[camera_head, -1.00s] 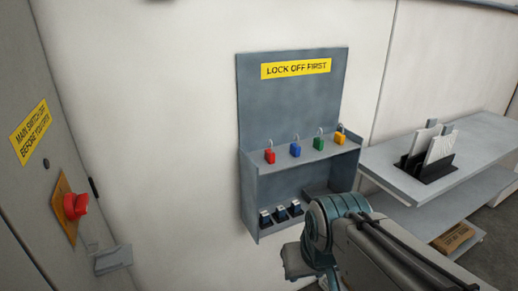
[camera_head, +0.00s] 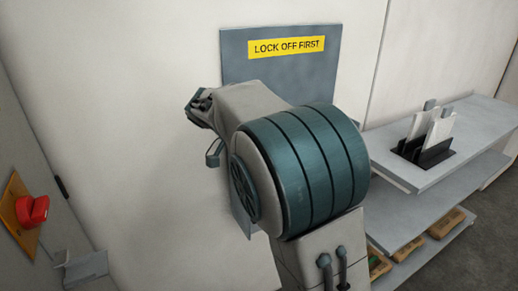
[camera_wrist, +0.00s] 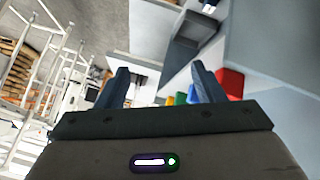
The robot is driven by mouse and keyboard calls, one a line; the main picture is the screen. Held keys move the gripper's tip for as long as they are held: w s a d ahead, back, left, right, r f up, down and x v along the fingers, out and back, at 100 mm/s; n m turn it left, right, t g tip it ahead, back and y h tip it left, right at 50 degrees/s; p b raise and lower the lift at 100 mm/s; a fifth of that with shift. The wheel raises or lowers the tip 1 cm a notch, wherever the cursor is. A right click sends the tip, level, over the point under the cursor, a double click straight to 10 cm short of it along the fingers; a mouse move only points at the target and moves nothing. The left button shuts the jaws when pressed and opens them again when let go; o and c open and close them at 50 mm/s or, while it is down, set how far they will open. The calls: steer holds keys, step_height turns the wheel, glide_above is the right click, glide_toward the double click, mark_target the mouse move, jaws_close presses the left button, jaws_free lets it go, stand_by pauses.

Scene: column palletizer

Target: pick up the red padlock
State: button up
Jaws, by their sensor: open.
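The red padlock (camera_wrist: 230,82) shows in the wrist view just right of my gripper's right finger, partly covered by that finger. My gripper (camera_wrist: 160,70) is open, with nothing between its two dark fingers. The padlock lies outside the gap between the fingers. In the head view my arm covers the shelf of the lock board, so the red padlock is hidden there.
Blue (camera_wrist: 194,96), green (camera_wrist: 181,98) and yellow (camera_wrist: 170,100) padlocks stand in a row beyond the red one. The grey lock board (camera_head: 280,72) is on the wall. A grey side table (camera_head: 465,140) stands at right.

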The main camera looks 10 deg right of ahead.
steer(key=w+a+r+m+t+h+b, duration=0.15)
steer(key=w+a+m+h, duration=0.25)
steer(key=w+a, duration=0.4)
steer(key=shift+t+h, duration=0.3)
steer(key=shift+t, duration=0.05)
steer(key=x, duration=0.2)
steer(key=p+x, duration=0.1)
steer(key=x, duration=0.2)
steer(key=p+x, duration=0.1)
steer(key=x, duration=0.1)
steer(key=shift+s+d+f, duration=0.1)
steer(key=shift+s+d, duration=0.1)
steer(key=shift+d, duration=0.05)
steer(key=shift+w+p+x, duration=0.2)
steer(key=shift+p+x, duration=0.5)
steer(key=shift+x, duration=0.6)
steer(key=shift+w+p+x, duration=0.15)
steer(key=shift+p+x, duration=0.55)
steer(key=shift+x, duration=0.6)
steer(key=shift+a+f, duration=0.1)
steer(key=shift+a, duration=0.1)
steer(key=c, duration=1.2)
